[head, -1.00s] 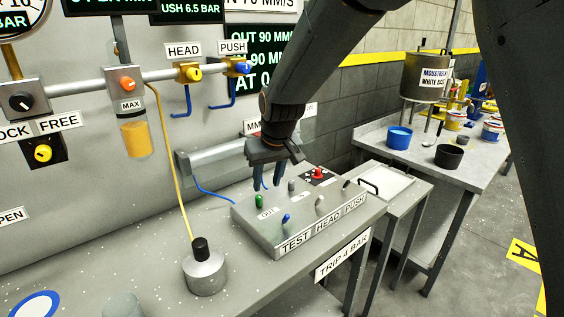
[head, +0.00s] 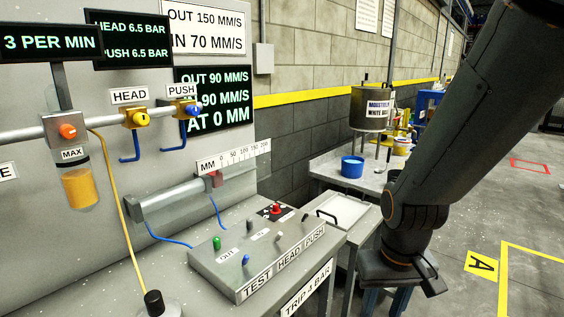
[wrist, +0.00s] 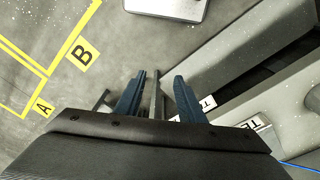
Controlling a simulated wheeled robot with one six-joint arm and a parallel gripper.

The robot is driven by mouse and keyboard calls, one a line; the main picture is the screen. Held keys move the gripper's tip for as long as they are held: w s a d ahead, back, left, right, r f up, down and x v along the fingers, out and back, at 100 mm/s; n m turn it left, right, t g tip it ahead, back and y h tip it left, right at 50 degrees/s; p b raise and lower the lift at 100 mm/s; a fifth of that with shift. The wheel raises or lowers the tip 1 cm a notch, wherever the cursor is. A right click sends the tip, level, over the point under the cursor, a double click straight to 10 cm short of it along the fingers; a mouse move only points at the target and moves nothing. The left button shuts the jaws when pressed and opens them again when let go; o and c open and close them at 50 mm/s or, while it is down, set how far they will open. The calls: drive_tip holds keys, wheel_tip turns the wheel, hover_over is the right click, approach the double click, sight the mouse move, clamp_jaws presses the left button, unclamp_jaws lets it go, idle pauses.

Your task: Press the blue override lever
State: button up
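A small blue-tipped lever (head: 246,260) stands on the top of the grey control box (head: 228,275), near its front left, behind the TEST label. No override label is readable beside it. My gripper (head: 387,299) is to the right of the box, beyond the bench edge and apart from the lever. Its two dark blue fingers (wrist: 159,82) are spread with an empty gap between them in the wrist view. The wrist view shows floor and bench side past the fingers, and the blue lever is not in it.
A green lever (head: 217,243), grey levers and a red button (head: 276,208) share the box top. A cylinder with an MM scale (head: 233,159) lies behind it. A blue tub (head: 352,166) stands on the far table. Open floor (head: 500,215) lies to the right.

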drive_tip(key=c, duration=0.7)
drive_tip(key=shift+w+a, duration=0.1)
clamp_jaws()
drive_tip(key=w+a+r+m+t+y, duration=0.1)
drive_tip(key=w+a+r+m+y, duration=0.2)
drive_tip(key=w+a+m, duration=0.3)
drive_tip(key=w+a+r+m+t+y, duration=0.1)
drive_tip(key=w+a+r+m+y, duration=0.1)
drive_tip(key=w+a+m, duration=0.5)
drive_tip(key=a+m+y, duration=0.1)
drive_tip(key=a+m, duration=0.1)
drive_tip(key=m, duration=0.3)
drive_tip(key=shift+w+a+r+m+y+p, duration=0.3)
drive_tip(key=shift+a+r+p, duration=0.1)
